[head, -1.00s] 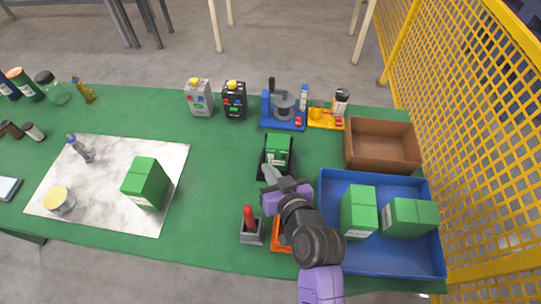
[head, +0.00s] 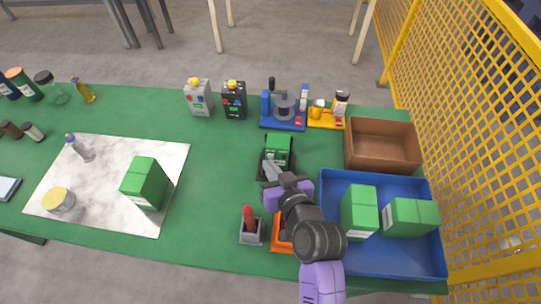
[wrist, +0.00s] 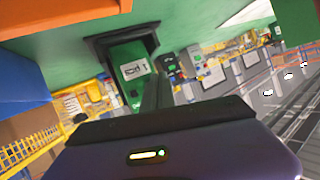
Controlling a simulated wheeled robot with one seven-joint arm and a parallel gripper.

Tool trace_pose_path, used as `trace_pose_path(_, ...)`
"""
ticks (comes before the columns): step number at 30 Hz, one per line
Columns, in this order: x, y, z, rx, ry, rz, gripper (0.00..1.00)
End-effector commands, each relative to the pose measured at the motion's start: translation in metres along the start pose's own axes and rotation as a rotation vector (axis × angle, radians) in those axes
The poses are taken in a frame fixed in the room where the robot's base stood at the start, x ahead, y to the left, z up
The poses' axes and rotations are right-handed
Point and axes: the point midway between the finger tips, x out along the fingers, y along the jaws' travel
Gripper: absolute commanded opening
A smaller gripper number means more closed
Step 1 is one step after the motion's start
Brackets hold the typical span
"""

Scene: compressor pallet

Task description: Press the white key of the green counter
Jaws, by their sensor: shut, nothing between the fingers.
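The green counter (head: 277,146) stands in a black base near the middle of the green table. In the wrist view the counter (wrist: 128,65) fills the upper middle, with a small pale panel with dark marks (wrist: 135,69) on its face. I cannot tell a white key apart on it. My gripper (head: 268,170) is shut and empty, at the near side of the counter in the head view. In the wrist view its fingers (wrist: 158,82) reach up beside the counter's face. I cannot tell whether they touch it. My gripper hides part of the black base.
A red-handled lever box (head: 250,228) and an orange item (head: 281,238) stand close by my arm. A blue tray (head: 383,264) with green boxes lies right, below a brown tray (head: 384,123).

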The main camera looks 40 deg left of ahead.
Motion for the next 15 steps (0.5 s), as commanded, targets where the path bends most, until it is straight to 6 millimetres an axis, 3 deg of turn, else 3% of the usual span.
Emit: trace_pose_path(15,0.0048,0.0023,-0.0019,0.000,-0.001,0.000,0.00)
